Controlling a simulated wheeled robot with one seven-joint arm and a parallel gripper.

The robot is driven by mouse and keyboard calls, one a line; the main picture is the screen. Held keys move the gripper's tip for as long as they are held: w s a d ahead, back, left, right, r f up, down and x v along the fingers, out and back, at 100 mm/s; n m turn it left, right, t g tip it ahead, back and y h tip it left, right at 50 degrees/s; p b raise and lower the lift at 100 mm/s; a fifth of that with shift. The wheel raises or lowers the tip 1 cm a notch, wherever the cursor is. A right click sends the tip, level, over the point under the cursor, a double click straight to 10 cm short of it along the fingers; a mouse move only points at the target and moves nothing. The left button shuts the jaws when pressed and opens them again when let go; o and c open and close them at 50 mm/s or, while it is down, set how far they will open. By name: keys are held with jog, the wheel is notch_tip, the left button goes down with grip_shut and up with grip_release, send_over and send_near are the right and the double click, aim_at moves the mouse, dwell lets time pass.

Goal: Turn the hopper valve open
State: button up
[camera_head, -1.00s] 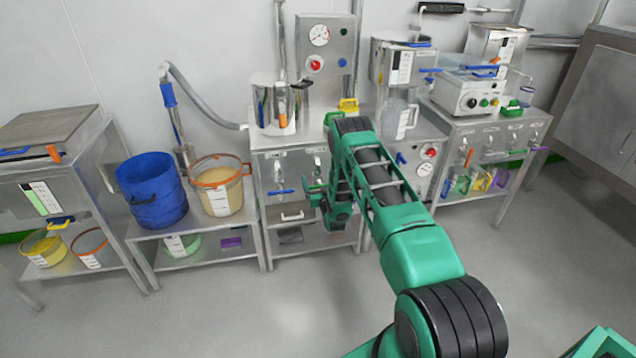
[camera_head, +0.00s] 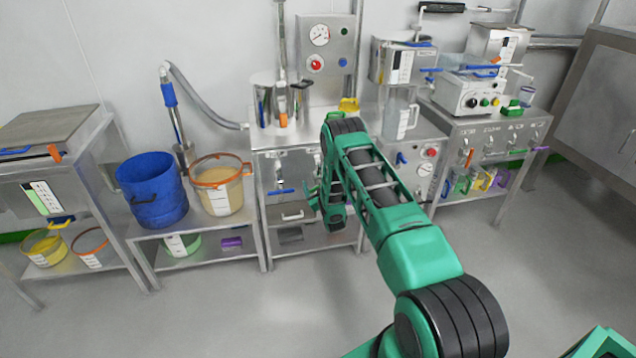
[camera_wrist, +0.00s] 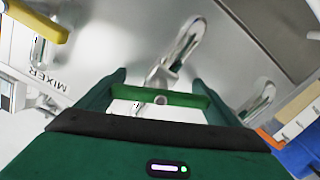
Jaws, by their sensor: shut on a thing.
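My gripper (camera_wrist: 160,98) is at the front panel of the middle steel cabinet, low in front of its hooks. Its two green fingers are shut on a brighter green bar-shaped handle (camera_wrist: 180,97) with a small grey round spot at its middle. A bent chrome hook (camera_wrist: 187,42) rises just beyond the handle. I cannot tell whether they touch. In the head view my gripper (camera_head: 330,205) is partly hidden by my arm. A steel hopper-like vessel (camera_head: 394,58) stands at the back, right of the middle. The head view does not clearly show which fitting is its valve.
A blue handle (camera_head: 284,191) hangs on the cabinet front left of my gripper. A blue drum (camera_head: 152,188) and an orange-rimmed tub (camera_head: 222,190) are at left. The floor in front is clear.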

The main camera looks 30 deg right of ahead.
jog(key=n, duration=0.6)
jog(key=shift+w+a+f+n, duration=0.1)
jog(key=shift+a+f+n, duration=0.05)
jog(key=shift+a+n, duration=0.2)
jog(key=n, duration=0.6)
jog(key=shift+a+f, duration=0.15)
jog(key=shift+w, duration=0.1)
jog(key=o, duration=0.9)
jog(key=shift+f, duration=0.1)
jog(key=shift+s, duration=0.4)
jog(key=shift+v, duration=4.9)
